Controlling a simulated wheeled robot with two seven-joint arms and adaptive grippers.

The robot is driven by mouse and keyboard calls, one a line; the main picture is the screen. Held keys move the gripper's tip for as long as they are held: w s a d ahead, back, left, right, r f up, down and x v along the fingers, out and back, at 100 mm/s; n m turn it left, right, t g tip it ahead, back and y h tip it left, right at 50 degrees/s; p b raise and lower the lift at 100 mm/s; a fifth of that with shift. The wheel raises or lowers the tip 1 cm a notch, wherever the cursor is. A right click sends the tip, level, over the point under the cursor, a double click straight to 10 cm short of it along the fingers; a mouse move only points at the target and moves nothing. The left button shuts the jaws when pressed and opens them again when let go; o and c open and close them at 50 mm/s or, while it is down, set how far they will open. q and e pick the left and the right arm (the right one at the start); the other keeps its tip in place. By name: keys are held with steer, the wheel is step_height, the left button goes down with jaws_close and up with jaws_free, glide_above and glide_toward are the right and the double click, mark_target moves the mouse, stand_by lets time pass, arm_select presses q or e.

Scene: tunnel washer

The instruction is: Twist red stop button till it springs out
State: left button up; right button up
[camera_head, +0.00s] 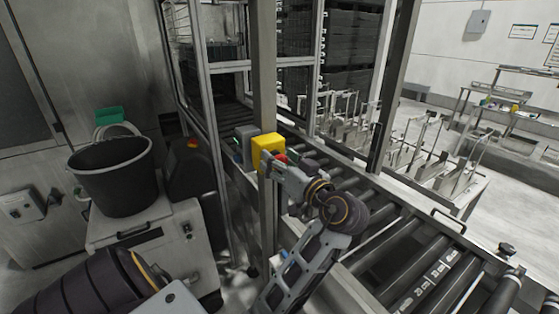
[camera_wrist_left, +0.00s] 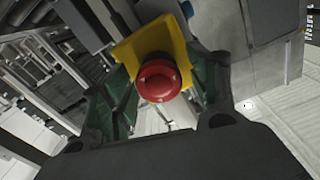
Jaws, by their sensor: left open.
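The red stop button (camera_wrist_left: 159,80) is a round mushroom head on a yellow housing (camera_wrist_left: 150,42), seen face-on in the left wrist view. In the head view the yellow housing (camera_head: 267,149) is on a grey post, and a little red of the button (camera_head: 281,159) shows beside my gripper. My left gripper (camera_head: 279,166) is open in front of the housing. In the wrist view its dark green fingers stand on either side of the button. I cannot tell whether they touch it. My right gripper is not in view.
A roller conveyor (camera_head: 395,235) runs beside the post to the lower right. A grey box (camera_head: 246,138) sits just left of the yellow housing. A black bucket (camera_head: 115,178) stands on a light cabinet (camera_head: 145,235) at left. Metal frame posts rise close to the arm.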

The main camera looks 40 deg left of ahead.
arm_select(q)
steer(key=shift+c, duration=0.3)
steer(key=c, duration=1)
steer(key=shift+m, duration=0.5)
steer(key=shift+m+p, duration=0.55)
steer(key=shift+m, duration=0.65)
steer(key=shift+m+p, duration=0.85)
steer(key=shift+m, duration=0.95)
